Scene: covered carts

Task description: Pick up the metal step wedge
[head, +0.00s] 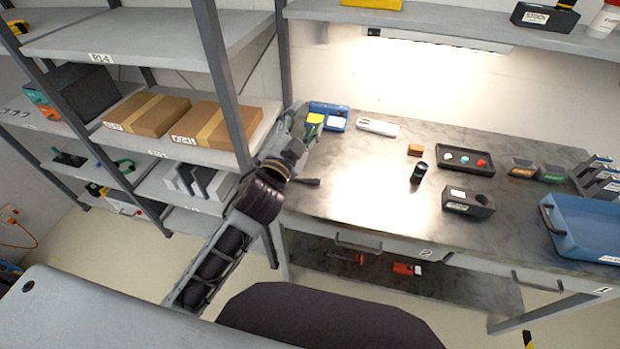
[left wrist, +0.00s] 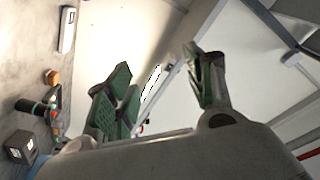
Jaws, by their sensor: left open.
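I cannot pick out the metal step wedge with certainty in either view. My left gripper (head: 311,130) is at the left end of the workbench (head: 340,185), above or beside its back left part, next to a blue case (head: 330,115). In the left wrist view my left gripper (left wrist: 160,88) shows its two green-padded fingers spread wide, with nothing between them. A pale, flat elongated object (head: 377,126) lies on the bench right of the gripper; it also shows in the wrist view (left wrist: 67,30). My right gripper is not in view.
On the bench are an orange-brown block (head: 415,149), a black cylinder (head: 418,172), a dark block with a hole (head: 468,202), a button tray (head: 466,160) and a blue bin (head: 585,228). A shelf rack (head: 225,80) with cardboard boxes stands close left. The bench's front middle is clear.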

